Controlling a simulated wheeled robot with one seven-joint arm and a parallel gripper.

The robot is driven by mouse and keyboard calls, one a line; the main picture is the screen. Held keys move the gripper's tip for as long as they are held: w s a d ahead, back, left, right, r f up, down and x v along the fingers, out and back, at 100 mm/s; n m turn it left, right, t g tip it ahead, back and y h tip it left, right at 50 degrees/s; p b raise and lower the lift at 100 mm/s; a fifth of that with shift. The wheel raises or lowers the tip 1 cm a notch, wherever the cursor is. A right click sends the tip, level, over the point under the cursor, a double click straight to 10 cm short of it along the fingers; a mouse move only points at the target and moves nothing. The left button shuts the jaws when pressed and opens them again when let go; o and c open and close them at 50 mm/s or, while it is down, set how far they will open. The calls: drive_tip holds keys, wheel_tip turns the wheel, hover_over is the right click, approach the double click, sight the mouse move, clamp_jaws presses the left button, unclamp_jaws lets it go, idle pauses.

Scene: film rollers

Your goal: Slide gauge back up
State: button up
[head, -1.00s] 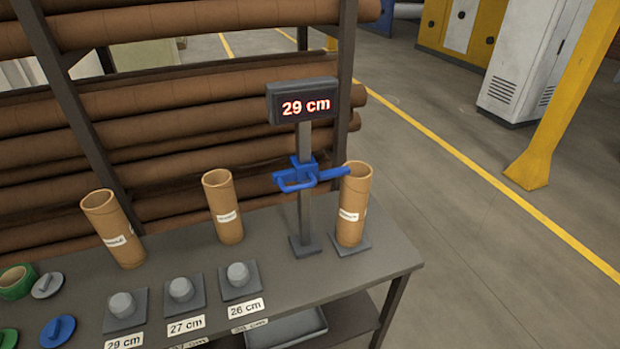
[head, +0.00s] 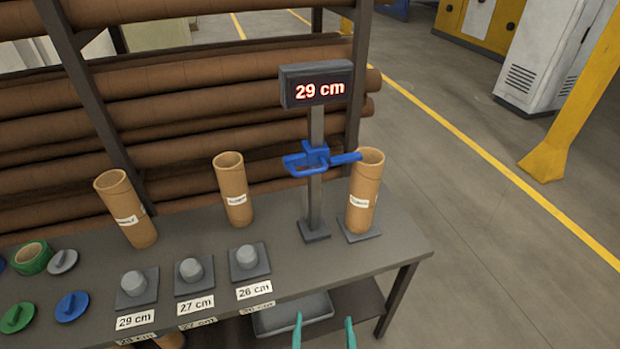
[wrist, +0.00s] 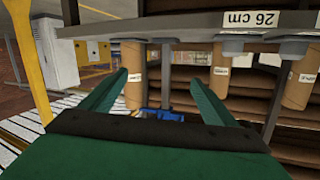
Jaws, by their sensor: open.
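The blue gauge slider (head: 309,158) sits partway up a grey upright post (head: 316,190). Its arm reaches right to the top rim of a brown cardboard tube (head: 362,195) on a grey base plate. The display (head: 316,86) on the post reads 29 cm. My gripper (head: 324,330) shows as two teal fingertips at the bottom edge of the head view, open and empty, in front of the table and well short of the slider. In the wrist view the picture is upside down; the open fingers (wrist: 158,88) frame the blue slider (wrist: 163,114) from afar.
Two more brown tubes (head: 234,190) stand on the table (head: 280,250). Grey pegs on plates (head: 193,272) with labels of 29, 27 and 26 cm line the front. Green and blue caps (head: 71,305) lie at left. A tray (head: 292,314) is on the shelf below.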

drive_tip(key=w+r+n+y, duration=0.1)
drive_tip(key=w+r+y, duration=0.1)
drive_tip(key=w+r, duration=0.85)
drive_tip(key=n+t+y, duration=0.1)
drive_tip(key=n+y, duration=0.3)
approach(310, 172)
drive_tip(key=x, duration=1)
drive_tip(key=shift+w+f, duration=0.3)
drive_tip(key=shift+w, duration=0.05)
drive_tip(key=shift+c, duration=0.5)
